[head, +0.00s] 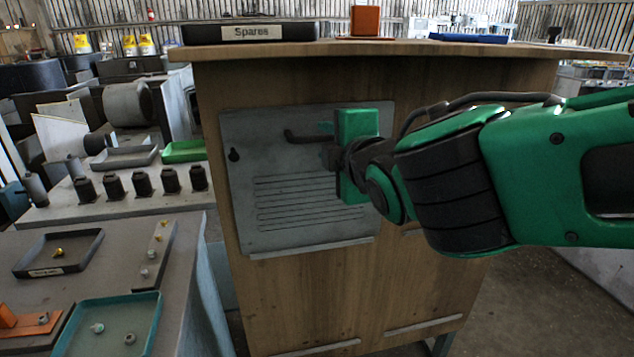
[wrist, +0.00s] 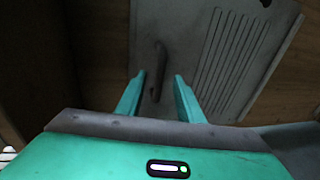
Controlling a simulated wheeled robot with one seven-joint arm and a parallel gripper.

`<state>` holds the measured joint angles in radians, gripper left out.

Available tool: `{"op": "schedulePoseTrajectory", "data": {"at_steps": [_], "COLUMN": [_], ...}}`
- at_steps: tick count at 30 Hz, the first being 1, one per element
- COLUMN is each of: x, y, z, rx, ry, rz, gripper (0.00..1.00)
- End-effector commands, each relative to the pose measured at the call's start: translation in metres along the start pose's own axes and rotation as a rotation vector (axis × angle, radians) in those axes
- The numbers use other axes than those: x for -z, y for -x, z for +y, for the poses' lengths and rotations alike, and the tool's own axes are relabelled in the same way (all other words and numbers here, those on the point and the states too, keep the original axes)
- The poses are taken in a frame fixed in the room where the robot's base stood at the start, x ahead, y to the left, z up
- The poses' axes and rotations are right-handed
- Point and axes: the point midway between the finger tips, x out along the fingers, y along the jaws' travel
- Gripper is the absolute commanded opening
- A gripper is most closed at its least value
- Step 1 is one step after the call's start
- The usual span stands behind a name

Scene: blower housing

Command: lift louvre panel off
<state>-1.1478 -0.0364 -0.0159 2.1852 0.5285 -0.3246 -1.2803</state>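The louvre panel (head: 285,225) is a grey plate with a row of long slots, upright against the side of a wooden cabinet. It has a dark bar handle (head: 303,137) near its top and a keyhole-shaped hole (head: 234,155) at its left edge. My gripper (head: 326,130) is in front of the panel at the handle's right end and hides part of both. In the wrist view the panel (wrist: 185,25) is tilted, and the handle (wrist: 157,70) shows between my gripper's two green fingers (wrist: 159,76), with a gap on each side. The fingers are open.
The wooden cabinet (head: 300,290) has a black "Spares" tray (head: 250,32) and an orange block (head: 365,20) on top. Pale ledges (head: 318,348) run low on its side. A bench with a black tray (head: 60,254) and a teal tray (head: 108,325) stands left.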

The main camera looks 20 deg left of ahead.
Motion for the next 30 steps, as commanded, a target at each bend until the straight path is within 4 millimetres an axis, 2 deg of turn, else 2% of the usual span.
{"op": "schedulePoseTrajectory", "data": {"at_steps": [9, 13, 19, 20, 24, 30], "x": [-0.001, -0.001, -0.001, -0.001, -0.001, -0.001], "y": [-0.041, -0.048, -0.049, -0.049, -0.048, -0.048], "z": [0.000, 0.000, 0.000, 0.000, 0.000, 0.001], "rx": [0.001, 0.001, 0.001, 0.001, 0.001, -0.001], "ry": [0.000, 0.001, 0.000, 0.000, 0.000, 0.000], "rz": [0.000, -0.001, 0.000, 0.000, 0.000, 0.000], "gripper": [0.34, 0.34, 0.34, 0.31, 0.00, 0.00]}}
